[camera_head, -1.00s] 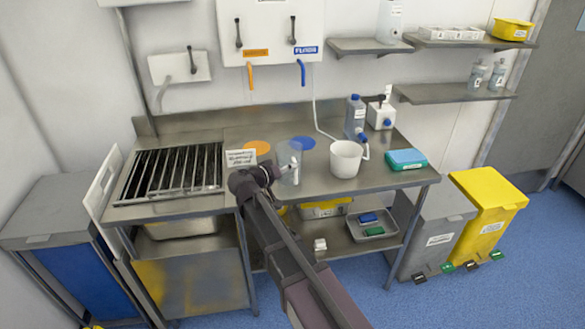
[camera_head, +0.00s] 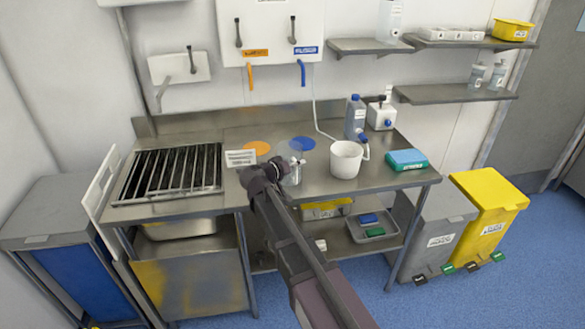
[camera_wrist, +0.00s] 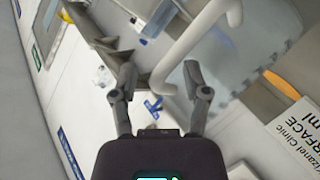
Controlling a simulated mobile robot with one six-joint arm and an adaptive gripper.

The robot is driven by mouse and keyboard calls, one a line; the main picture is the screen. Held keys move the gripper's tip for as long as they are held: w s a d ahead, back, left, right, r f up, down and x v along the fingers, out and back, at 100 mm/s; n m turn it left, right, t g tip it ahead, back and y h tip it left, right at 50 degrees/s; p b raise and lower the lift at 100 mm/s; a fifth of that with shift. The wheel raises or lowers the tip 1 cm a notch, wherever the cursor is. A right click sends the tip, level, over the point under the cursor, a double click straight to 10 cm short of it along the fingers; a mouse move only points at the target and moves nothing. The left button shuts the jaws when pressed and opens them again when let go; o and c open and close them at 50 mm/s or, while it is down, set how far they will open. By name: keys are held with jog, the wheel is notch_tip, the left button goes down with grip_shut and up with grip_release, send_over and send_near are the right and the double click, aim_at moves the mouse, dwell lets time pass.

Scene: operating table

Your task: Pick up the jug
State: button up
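The clear jug (camera_head: 293,151) stands upright on the steel worktop, left of a white tub. Its pale handle (camera_wrist: 188,48) and clear body with markings (camera_wrist: 244,52) fill the upper middle of the wrist view. My gripper (camera_head: 284,168) is at the near side of the jug and partly covers it in the head view. In the wrist view my gripper (camera_wrist: 160,76) is open, with the lower end of the handle between or just beyond its two fingers. I cannot tell whether a finger touches the handle.
A white label card (camera_head: 240,158) and a metal rack (camera_head: 172,172) are to the left. Orange (camera_head: 257,147) and blue (camera_head: 303,143) discs lie behind the jug.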

grip_shut()
jog(key=shift+r, duration=0.15)
notch_tip(320, 180, up, 3)
jog(key=p, duration=0.3)
jog(key=s+r+p, duration=0.1)
jog(key=s+p, duration=0.1)
jog(key=s, duration=1.4)
jog(key=shift+r, duration=0.35)
